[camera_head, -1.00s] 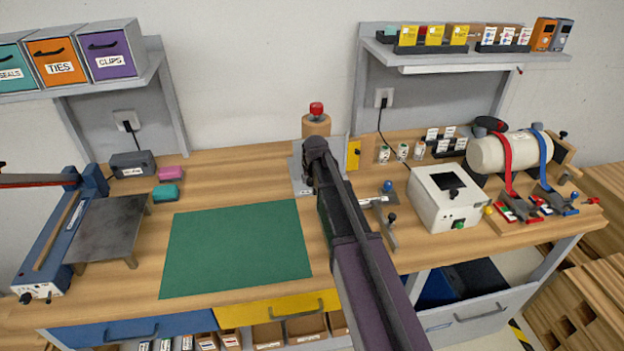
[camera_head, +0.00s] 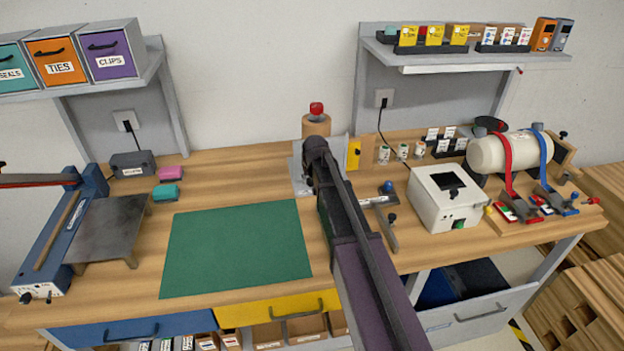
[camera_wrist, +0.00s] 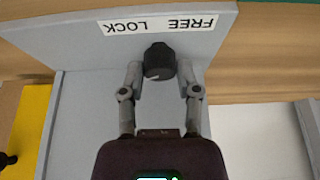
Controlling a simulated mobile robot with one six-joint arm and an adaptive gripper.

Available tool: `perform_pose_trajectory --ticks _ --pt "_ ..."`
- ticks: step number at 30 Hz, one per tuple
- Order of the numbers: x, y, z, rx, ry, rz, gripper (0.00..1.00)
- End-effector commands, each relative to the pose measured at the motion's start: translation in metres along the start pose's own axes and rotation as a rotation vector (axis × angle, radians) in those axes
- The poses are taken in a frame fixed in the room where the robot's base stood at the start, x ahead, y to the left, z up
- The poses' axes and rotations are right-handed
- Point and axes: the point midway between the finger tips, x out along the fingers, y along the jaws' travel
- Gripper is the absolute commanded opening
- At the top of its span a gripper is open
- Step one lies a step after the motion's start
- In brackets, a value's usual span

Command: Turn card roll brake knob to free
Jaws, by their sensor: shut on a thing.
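The brake knob (camera_wrist: 159,60) is small and black, on a grey panel (camera_wrist: 95,90) in the wrist view. A white FREE / LOCK label (camera_wrist: 158,25) reads upside down just above it, with FREE at picture right and LOCK at left. A short pale mark shows on the knob's lower left edge. My gripper (camera_wrist: 160,70) has one finger on each side of the knob and is shut on it. In the head view a tan card roll (camera_head: 316,125) with a red top stands behind my arm; the knob and fingers are hidden there.
A green mat (camera_head: 238,248) lies left of my arm on the wooden bench. A small metal tool (camera_head: 382,215) and a white box (camera_head: 447,200) are to the right. A yellow panel (camera_head: 353,154) stands close beside the grey stand (camera_head: 301,176).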

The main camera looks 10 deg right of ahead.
Motion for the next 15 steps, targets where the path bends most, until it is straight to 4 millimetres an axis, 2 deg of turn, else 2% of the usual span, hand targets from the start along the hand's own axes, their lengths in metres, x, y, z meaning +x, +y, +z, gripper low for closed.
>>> perform_pose_trajectory --ticks 1,4,15 --pt "0.0001 0.0002 0.0006 0.001 -0.002 0.000 0.46" --pt "0.0001 0.0002 0.0005 0.001 -0.001 0.000 0.75" --pt "0.0000 0.0002 0.0004 0.001 -0.001 0.000 0.76"
